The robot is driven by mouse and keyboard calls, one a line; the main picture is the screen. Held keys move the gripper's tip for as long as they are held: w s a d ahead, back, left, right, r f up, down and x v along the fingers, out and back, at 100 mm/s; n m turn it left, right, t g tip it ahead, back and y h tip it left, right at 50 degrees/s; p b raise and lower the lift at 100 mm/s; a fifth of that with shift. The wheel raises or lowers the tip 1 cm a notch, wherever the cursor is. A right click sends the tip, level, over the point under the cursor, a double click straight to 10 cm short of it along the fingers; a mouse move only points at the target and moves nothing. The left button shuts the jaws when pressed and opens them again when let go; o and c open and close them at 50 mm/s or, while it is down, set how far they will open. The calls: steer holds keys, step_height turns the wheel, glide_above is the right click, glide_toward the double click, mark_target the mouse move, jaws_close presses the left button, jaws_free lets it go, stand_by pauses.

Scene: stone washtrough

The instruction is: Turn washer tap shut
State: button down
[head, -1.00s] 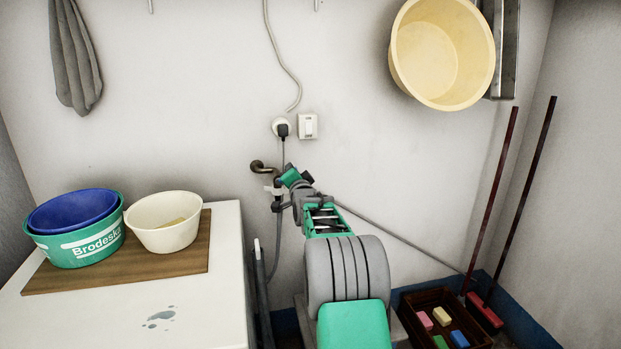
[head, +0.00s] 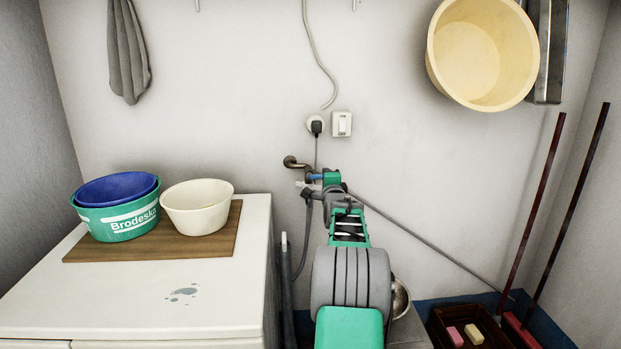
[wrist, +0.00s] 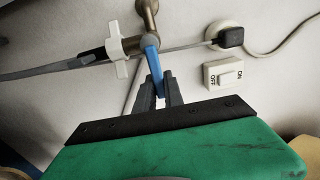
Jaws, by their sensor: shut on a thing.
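The washer tap sits on a brass pipe (head: 292,162) coming out of the back wall. In the wrist view the tap (wrist: 147,42) has a blue lever (wrist: 153,60) and a white cross-shaped piece (wrist: 115,42) to its left. My gripper (wrist: 160,88) is shut on the free end of the blue lever, with a dark finger on each side of it. In the head view my gripper (head: 322,178) is just right of the tap, and only a little of the blue lever (head: 314,176) shows. A grey hose hangs below the tap.
A plug and socket (head: 315,125) and a white switch (head: 341,124) are on the wall just above. A white washer (head: 150,295) with basins on a board (head: 226,235) stands left. A metal bowl (head: 401,298) shows partly behind my arm; a crate (head: 432,325) and two poles are right.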

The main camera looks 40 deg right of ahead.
stand_by(0.4)
steer(key=c, duration=1.4)
jaws_free()
steer(key=shift+c, duration=0.2)
steer(key=shift+s, duration=0.1)
steer(key=v, duration=0.7)
steer(key=shift+s+a, duration=0.25)
steer(key=shift+s, duration=0.05)
